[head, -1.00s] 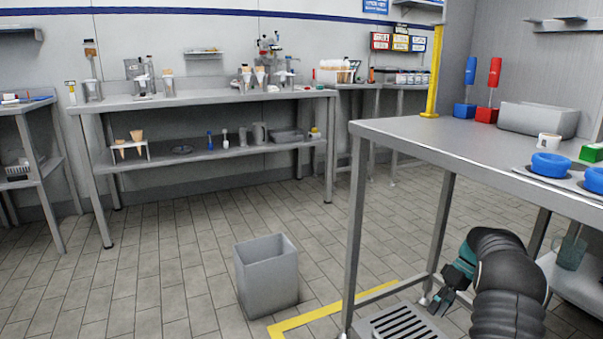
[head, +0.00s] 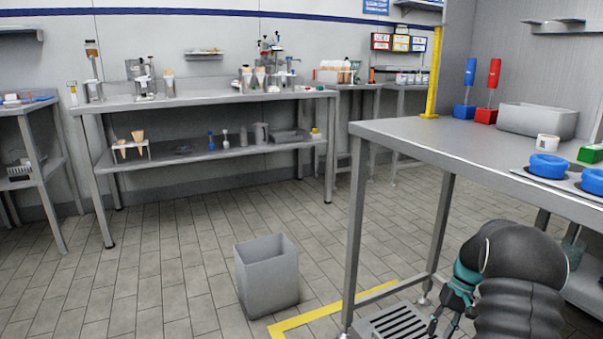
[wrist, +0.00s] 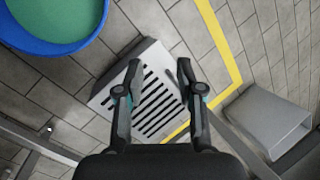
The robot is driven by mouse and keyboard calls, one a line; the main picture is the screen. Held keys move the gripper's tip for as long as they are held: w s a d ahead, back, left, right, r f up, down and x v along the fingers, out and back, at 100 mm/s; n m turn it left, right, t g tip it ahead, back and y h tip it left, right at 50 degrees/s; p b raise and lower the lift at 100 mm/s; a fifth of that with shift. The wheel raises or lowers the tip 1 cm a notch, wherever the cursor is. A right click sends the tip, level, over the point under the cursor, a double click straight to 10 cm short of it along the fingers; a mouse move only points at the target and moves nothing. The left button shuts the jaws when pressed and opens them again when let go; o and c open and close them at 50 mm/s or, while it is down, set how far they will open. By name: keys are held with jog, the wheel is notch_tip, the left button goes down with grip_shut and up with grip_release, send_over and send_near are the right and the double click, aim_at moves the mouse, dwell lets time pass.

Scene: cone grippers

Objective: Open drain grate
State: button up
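The drain grate (head: 388,322) is a grey slotted metal plate on the tiled floor, low in the head view beside the near table leg. In the wrist view the grate (wrist: 158,104) shows its dark parallel slots between and beyond my fingers. My gripper (wrist: 157,78) is open with an empty gap between the two dark fingers. In the head view my gripper (head: 443,326) points down at the right side of the grate, partly hidden by my arm. The grate lies flat in its frame. I cannot tell the exact height of my fingertips above it.
A steel table (head: 460,139) stands over the right side, its leg close to the grate. A grey bin (head: 266,277) stands left of it; a yellow floor line (head: 310,315) runs between. A blue-rimmed round container (wrist: 52,46) is at upper left in the wrist view.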

jog(key=s+a+r+t+h+p, duration=0.2)
jog(key=s+a+r+t, duration=0.2)
jog(key=s+a+r, duration=0.6)
jog(key=s+a+r+n+t+h+p, duration=0.1)
jog(key=s+a+r+t+p, duration=0.1)
jog(key=s+a+r, duration=0.9)
jog(key=s+r+t, duration=0.1)
jog(key=s+r, duration=0.5)
jog(key=s, duration=0.2)
jog(key=shift+r+t+h+p, duration=0.4)
jog(key=shift+a+r+n, duration=0.1)
jog(key=shift+r+n, duration=0.2)
jog(key=c, duration=0.3)
jog(key=shift+a, duration=0.1)
grip_shut()
